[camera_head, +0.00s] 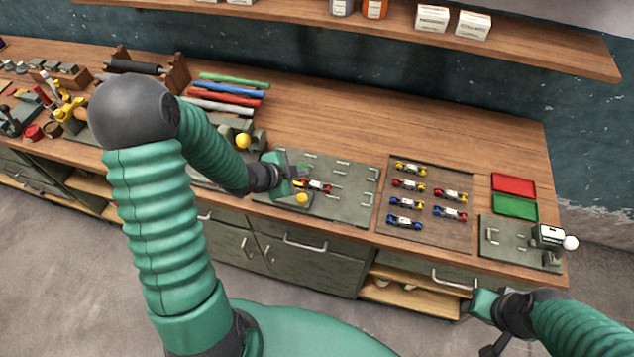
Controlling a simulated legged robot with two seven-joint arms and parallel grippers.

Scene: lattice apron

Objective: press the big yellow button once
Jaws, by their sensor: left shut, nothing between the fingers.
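A round yellow button (302,198) sits at the front left part of a grey-green panel (345,205) on the workbench. My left gripper (302,171) is shut and empty, just behind the button in the picture. I cannot tell whether it touches the panel. A second yellow round knob (243,140) stands farther left, behind my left arm. My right gripper (488,326) is at the bottom right, in front of the bench; its fingers are too unclear to read.
A brown board (430,232) with several small coloured parts lies right of the panel. Coloured rolls (235,88) lie at back left. The back middle is clear.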

